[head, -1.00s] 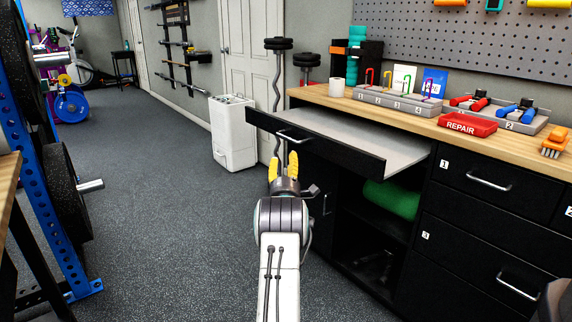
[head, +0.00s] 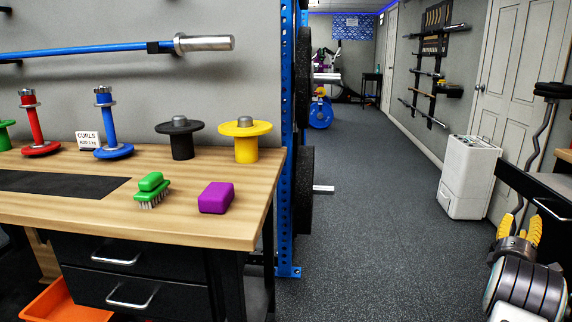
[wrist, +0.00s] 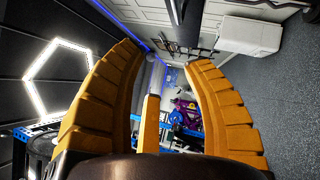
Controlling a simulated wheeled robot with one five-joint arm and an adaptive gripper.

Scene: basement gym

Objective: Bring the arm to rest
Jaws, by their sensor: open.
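My gripper (head: 519,228) is at the right edge of the head view, with its yellow fingers pointing up and away from me. In the wrist view my gripper (wrist: 172,75) shows its curved yellow fingers spread apart with nothing between them. Past the fingers the wrist view shows the far end of the room, turned on its side. My arm comes in at the lower right of the head view. The gripper touches nothing that I can see.
A white bin (head: 467,180) stands by the door. The floor (head: 385,220) between is clear.

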